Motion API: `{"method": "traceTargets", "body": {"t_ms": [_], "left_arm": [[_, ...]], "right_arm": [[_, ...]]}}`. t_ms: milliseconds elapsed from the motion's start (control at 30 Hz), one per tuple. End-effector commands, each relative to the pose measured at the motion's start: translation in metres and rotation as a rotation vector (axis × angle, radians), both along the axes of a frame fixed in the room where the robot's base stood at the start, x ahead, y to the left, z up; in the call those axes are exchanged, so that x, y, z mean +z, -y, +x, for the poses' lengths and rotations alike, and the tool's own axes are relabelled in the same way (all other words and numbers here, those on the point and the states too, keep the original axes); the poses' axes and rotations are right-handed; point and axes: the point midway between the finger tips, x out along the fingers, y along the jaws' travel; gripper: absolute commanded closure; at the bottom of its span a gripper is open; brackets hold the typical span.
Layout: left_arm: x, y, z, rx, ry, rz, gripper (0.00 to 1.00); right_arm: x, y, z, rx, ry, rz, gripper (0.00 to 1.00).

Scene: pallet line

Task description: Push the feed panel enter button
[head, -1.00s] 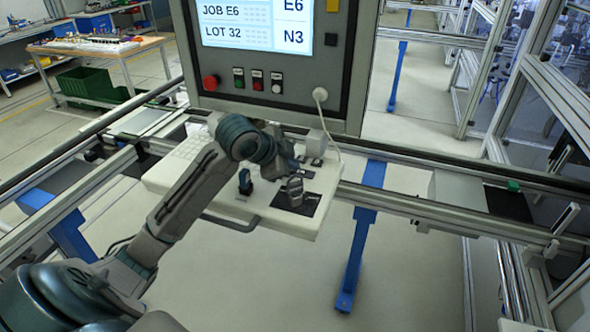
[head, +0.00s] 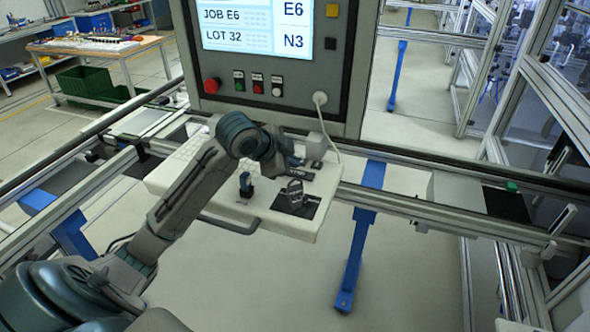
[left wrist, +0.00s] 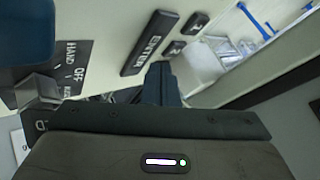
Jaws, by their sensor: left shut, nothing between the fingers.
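The feed panel (head: 275,225) is a pale console top with a keypad, a joystick, a rotary switch and dark plates. My left gripper (head: 290,158) is over its back right part, shut and empty. In the left wrist view the shut fingers (left wrist: 160,75) point at the panel near a black plate (left wrist: 150,43) whose lettering seems to read ENTER. Two small dark square pieces (left wrist: 173,47) lie beside that plate. I cannot tell whether the fingertips touch anything. The right gripper is not in view.
The rotary switch (head: 295,192) and the joystick (head: 246,185) stand up close to the gripper. A screen cabinet (head: 270,55) with a red button (head: 211,85) rises behind. A white cable (head: 325,120) hangs to a pale box (head: 317,145). Metal rails run across.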

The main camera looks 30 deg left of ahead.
Motion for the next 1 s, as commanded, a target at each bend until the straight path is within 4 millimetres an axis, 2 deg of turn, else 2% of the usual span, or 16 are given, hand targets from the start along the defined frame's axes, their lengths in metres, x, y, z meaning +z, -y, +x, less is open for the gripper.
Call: {"method": "traceTargets", "body": {"t_ms": [267, 733, 1000], "left_arm": [[0.004, 0.0, 0.0, 0.0, 0.002, 0.001, 1.0], [0.047, 0.0, 0.0, 0.0, 0.003, 0.001, 1.0], [0.05, 0.0, 0.0, 0.001, 0.001, 0.0, 1.0]], "right_arm": [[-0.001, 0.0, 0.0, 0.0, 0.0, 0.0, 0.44], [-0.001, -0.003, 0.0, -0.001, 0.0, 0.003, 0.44], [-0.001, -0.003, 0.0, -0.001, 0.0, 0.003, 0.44]]}}
